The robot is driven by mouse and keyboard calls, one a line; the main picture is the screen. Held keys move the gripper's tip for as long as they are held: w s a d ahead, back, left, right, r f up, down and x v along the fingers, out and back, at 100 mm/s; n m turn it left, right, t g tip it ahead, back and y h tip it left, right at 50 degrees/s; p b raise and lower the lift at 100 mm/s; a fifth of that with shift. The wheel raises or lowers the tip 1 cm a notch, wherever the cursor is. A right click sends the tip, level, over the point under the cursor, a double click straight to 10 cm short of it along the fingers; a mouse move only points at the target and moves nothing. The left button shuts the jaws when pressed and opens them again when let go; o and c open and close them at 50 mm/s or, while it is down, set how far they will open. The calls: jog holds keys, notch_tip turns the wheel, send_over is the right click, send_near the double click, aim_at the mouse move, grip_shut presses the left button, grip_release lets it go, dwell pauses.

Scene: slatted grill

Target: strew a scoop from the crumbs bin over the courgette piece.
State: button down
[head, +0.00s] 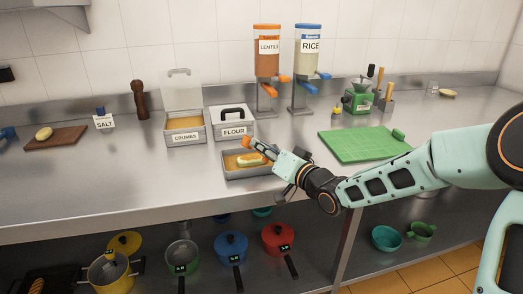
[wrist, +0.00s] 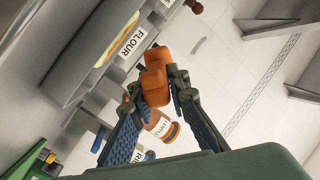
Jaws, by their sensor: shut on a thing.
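My gripper (head: 268,148) is shut on an orange scoop (wrist: 153,82) and hangs just above the shallow grey tray (head: 235,176). The scoop also shows as a small orange patch in the head view (head: 257,144); whether it holds crumbs cannot be seen. The pale courgette piece (head: 250,160) lies in the tray on a yellow-brown layer, close below and left of my gripper. Part of it shows at the upper left of the wrist view (wrist: 112,38). The crumbs bin (head: 186,138) stands behind and left of the tray, lid up, with tan crumbs inside.
The closed flour bin (head: 234,132) stands right behind the tray. Lentil (head: 267,65) and rice (head: 307,65) dispensers stand at the back. A green board (head: 362,146) lies to the right, a wooden board (head: 55,138) far left. The counter (head: 120,185) front left is bare.

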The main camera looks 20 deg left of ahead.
jog(key=n+b, duration=0.1)
jog(key=n, duration=0.1)
jog(key=r+n+b, duration=0.1)
jog(key=b, duration=0.1)
jog(key=shift+n, duration=0.4)
jog(key=shift+r+n+b, duration=0.55)
jog(key=shift+n+b, duration=0.05)
jog(key=shift+n, duration=0.3)
jog(key=shift+s+d, duration=0.1)
